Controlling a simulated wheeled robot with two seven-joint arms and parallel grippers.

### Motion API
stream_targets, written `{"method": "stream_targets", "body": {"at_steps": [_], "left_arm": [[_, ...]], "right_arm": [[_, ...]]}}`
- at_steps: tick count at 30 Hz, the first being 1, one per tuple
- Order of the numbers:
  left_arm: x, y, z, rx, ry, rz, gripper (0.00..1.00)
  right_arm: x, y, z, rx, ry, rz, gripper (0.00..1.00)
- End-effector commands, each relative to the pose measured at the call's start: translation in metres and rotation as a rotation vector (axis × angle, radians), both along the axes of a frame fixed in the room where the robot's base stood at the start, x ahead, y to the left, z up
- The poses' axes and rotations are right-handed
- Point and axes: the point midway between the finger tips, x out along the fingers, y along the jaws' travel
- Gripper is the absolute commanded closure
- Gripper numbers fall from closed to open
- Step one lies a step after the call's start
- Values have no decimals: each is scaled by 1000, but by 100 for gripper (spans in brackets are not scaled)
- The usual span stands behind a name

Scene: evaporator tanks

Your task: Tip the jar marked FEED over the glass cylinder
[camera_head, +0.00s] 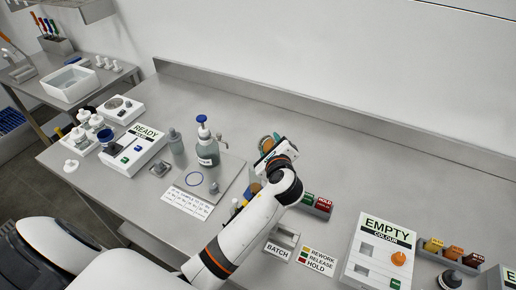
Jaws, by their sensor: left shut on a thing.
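My left arm reaches in from the bottom, and my left gripper (268,146) is above the bench, right of the grey plate. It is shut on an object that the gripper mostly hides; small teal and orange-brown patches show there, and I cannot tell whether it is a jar. A clear bottle (208,153) with a blue top and a small dark label stands upright at the plate's back edge. A grey-green cylindrical vessel (176,143) stands to its left. No FEED marking is readable, and I cannot tell which vessel is the glass cylinder. My right gripper is not in view.
The grey plate (221,180) bears a blue ring. A READY panel (138,150) and white bottles (82,139) stand left. The bench's back strip is clear.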

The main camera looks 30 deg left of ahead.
Motion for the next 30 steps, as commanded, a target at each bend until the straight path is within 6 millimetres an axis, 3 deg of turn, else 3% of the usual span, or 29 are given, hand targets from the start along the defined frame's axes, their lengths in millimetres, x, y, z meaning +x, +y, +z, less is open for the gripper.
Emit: {"method": "stream_targets", "body": {"at_steps": [30], "left_arm": [[1,0,3,-35,-48,0,86]], "right_arm": [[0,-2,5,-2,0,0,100]]}}
